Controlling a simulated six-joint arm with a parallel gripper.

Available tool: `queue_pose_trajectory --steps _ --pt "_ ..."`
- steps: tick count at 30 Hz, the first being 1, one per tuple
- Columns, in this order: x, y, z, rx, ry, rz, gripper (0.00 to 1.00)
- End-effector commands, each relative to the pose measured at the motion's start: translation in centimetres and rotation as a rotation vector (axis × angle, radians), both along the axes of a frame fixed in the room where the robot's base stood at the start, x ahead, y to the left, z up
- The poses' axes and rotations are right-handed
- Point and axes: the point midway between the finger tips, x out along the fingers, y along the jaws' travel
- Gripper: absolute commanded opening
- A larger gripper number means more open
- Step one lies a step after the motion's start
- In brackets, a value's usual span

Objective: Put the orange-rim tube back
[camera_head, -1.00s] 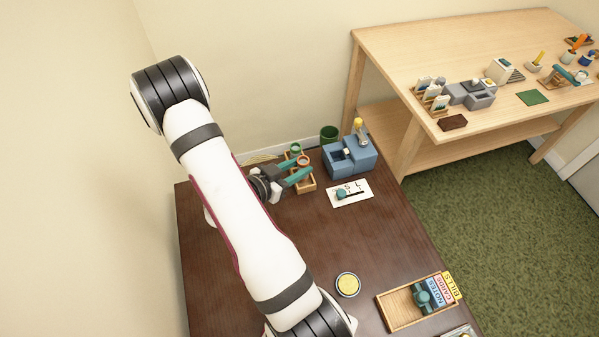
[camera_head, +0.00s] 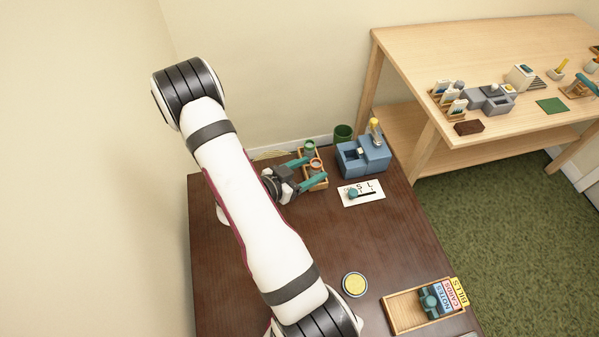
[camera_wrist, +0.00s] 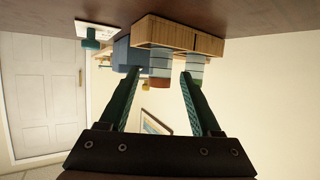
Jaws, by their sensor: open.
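The orange-rim tube (camera_head: 315,163) stands upright in a small wooden rack (camera_head: 318,184) at the back of the dark table. A green-rim tube (camera_head: 309,146) stands beside it in the rack. My gripper (camera_head: 316,168) is open, with its teal fingers on either side of the orange-rim tube. In the wrist view, which is upside down, the orange-rim tube (camera_wrist: 160,68) shows between the fingertips of my gripper (camera_wrist: 160,73). The green-rim tube (camera_wrist: 194,66) is close by the right finger there. I cannot tell whether either finger touches a tube.
A blue box unit (camera_head: 363,158) stands right of the rack, with a green cup (camera_head: 343,133) behind. A white marked card (camera_head: 361,193) lies in front. A yellow-topped round dish (camera_head: 355,284) and a wooden tray (camera_head: 407,312) are nearer. The table's middle is clear.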

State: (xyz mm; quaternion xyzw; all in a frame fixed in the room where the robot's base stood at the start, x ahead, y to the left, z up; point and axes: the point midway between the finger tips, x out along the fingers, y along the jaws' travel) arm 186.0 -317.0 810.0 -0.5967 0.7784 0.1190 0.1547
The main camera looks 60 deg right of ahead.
Motion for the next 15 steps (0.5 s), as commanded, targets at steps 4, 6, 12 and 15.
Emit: queue_pose_trajectory --steps 4,6,12,15 --pt "1.0 3.1 1.3 0.000 -0.002 0.009 0.65" --pt "1.5 4.9 2.1 -0.001 -0.003 0.010 0.65" --pt "2.5 9.0 3.9 -0.002 -0.002 0.006 0.65" --pt "2.7 10.0 4.3 0.000 -0.001 0.004 0.65"
